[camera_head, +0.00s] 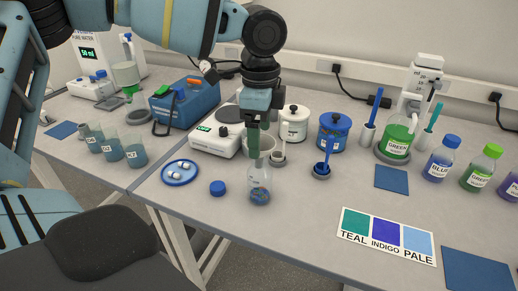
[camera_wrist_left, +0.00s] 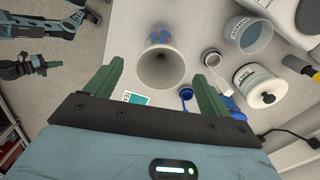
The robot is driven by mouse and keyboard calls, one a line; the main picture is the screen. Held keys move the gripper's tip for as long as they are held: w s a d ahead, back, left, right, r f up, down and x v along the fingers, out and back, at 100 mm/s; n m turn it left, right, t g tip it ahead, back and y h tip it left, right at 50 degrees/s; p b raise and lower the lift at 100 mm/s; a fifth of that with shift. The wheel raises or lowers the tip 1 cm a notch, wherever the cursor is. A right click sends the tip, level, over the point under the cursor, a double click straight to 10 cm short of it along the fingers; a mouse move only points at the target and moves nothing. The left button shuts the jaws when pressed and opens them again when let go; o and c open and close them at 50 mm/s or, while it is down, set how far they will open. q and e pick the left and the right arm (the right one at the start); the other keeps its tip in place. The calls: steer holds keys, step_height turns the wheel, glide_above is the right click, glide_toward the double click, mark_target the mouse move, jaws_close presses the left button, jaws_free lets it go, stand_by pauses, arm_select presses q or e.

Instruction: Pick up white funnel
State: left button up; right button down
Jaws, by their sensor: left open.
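The white funnel (camera_head: 259,163) sits upright in the mouth of a clear flask (camera_head: 260,192) with blue markings, standing near the middle of the table. In the wrist view the funnel (camera_wrist_left: 162,68) shows its round mouth from above, with the flask (camera_wrist_left: 160,37) partly behind it. My left gripper (camera_head: 254,140) points down right at the funnel, partly covering it in the head view. In the wrist view the left gripper (camera_wrist_left: 161,80) is open, one finger on each side of the funnel, with gaps showing. My right gripper cannot be made out.
A white balance (camera_head: 215,140), a white lidded jar (camera_head: 293,124) and a blue lidded jar (camera_head: 334,131) stand behind. A blue cap (camera_head: 217,188) and a blue dish (camera_head: 180,173) lie left of the flask. A colour card (camera_head: 387,236) lies right. The front table area is clear.

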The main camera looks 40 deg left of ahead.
arm_select(q)
steer(key=shift+a+f, duration=0.1)
steer(key=shift+f, duration=1.4)
steer(key=c, duration=1)
steer(key=shift+r, duration=0.1)
steer(key=shift+c, duration=0.2)
step_height(320, 180, up, 10)
